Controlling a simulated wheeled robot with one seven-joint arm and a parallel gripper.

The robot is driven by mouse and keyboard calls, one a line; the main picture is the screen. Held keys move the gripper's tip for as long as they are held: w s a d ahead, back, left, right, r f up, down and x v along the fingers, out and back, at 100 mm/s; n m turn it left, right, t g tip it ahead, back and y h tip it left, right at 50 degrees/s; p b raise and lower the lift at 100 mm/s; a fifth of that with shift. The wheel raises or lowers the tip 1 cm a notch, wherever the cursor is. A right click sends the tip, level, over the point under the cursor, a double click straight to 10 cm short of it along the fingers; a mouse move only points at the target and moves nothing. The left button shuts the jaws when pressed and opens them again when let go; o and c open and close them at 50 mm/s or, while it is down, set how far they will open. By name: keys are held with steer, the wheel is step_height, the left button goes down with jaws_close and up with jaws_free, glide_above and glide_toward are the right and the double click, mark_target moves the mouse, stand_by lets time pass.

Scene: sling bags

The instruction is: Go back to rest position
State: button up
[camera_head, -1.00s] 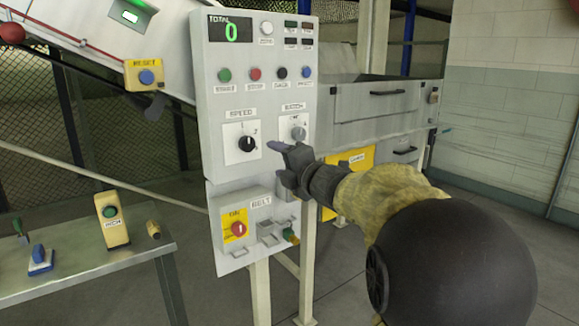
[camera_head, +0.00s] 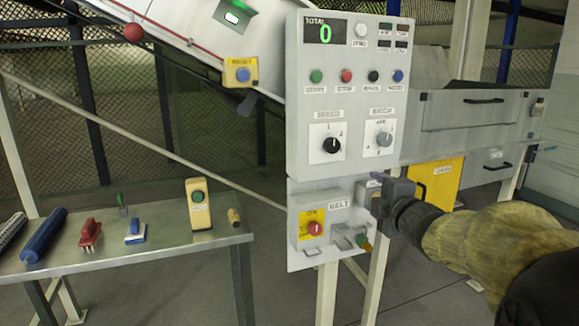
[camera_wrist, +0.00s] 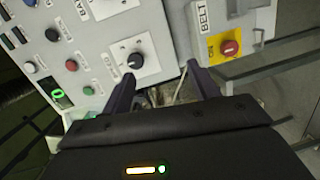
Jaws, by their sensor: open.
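My gripper (camera_head: 382,195) is at the right of the head view, in front of the lower part of the control panel (camera_head: 298,130). In the wrist view my gripper (camera_wrist: 158,92) has its two dark fingers apart, with nothing between them. The panel shows a green 0 on its TOTAL display (camera_head: 326,32), a row of coloured buttons and two knobs. The black speed knob (camera_head: 331,146) and the grey knob (camera_head: 384,139) sit side by side. Below is the BELT box with a red button (camera_head: 314,229) on yellow. My gripper hides part of this lower box.
A yellow reset box (camera_head: 241,75) hangs on the sloped conveyor. A grey drawer unit (camera_head: 470,110) stands behind my arm. Floor shows between table and panel.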

steer(key=s+a+f+m+g+h, duration=0.2)
steer(key=s+f+m+g, duration=0.45)
steer(key=f, duration=0.55)
steer(key=s+a+f+m+g+h, duration=0.1)
steer(key=s+f+m+g, duration=0.3)
steer(key=s+f+m, duration=0.65)
steer(key=s+a+f+m+g+p, duration=0.1)
steer(key=s+a+f+m+g, duration=0.2)
steer(key=s+f, duration=0.35)
step_height(320, 180, up, 30)
steer(key=n+p, duration=0.1)
steer(key=p, duration=2.7)
steer(key=shift+w+a+p, duration=0.2)
steer(key=shift+p, duration=0.2)
